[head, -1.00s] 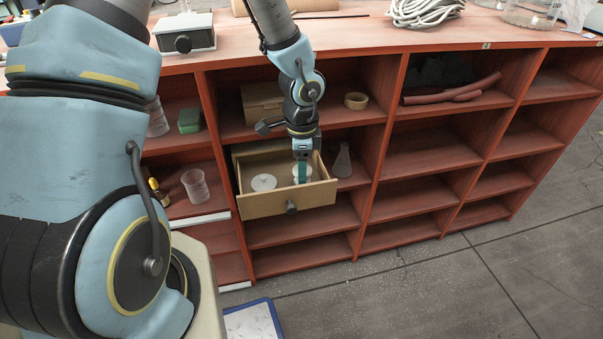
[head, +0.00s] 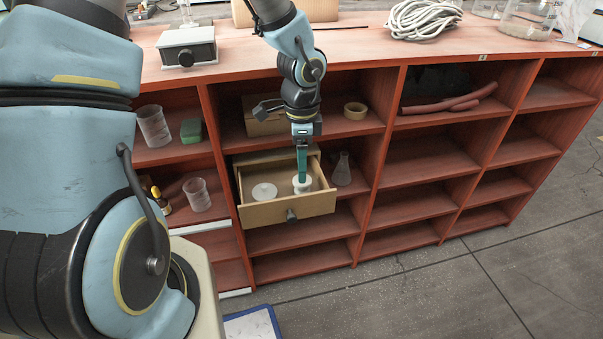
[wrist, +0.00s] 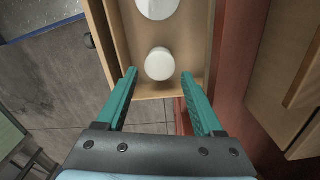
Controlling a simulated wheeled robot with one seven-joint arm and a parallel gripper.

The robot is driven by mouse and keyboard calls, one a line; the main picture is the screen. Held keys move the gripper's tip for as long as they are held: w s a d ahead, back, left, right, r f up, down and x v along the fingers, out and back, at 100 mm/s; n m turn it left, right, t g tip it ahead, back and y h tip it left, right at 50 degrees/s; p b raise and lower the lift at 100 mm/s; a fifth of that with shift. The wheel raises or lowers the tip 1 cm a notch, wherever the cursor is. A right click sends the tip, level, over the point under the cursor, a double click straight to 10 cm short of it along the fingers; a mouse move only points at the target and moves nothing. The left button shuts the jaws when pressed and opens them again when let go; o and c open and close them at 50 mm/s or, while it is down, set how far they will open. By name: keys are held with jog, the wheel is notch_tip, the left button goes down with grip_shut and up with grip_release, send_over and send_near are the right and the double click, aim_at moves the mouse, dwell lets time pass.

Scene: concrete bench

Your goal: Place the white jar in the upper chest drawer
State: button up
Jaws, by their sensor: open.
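The small wooden chest (head: 283,155) stands in a shelf compartment with its upper drawer (head: 290,208) pulled out. The white jar (head: 302,188) stands inside this drawer, on the right side in the head view. It shows in the wrist view (wrist: 159,64) as a round white top beyond my fingertips. My gripper (head: 302,181) points down above the jar, and its green fingers partly cover it in the head view. In the wrist view my gripper (wrist: 158,72) is open, with nothing held between its fingers.
A second white round object (head: 264,191) lies in the drawer, left of the jar. A glass flask (head: 342,170) stands just right of the drawer. A cardboard box (head: 262,118) and a tape roll (head: 355,111) are on the shelf above. Compartments farther right are mostly empty.

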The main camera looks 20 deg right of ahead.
notch_tip(320, 180, up, 6)
jog(key=shift+f+p, duration=0.1)
jog(key=shift+p, duration=0.45)
jog(key=shift+s, duration=0.1)
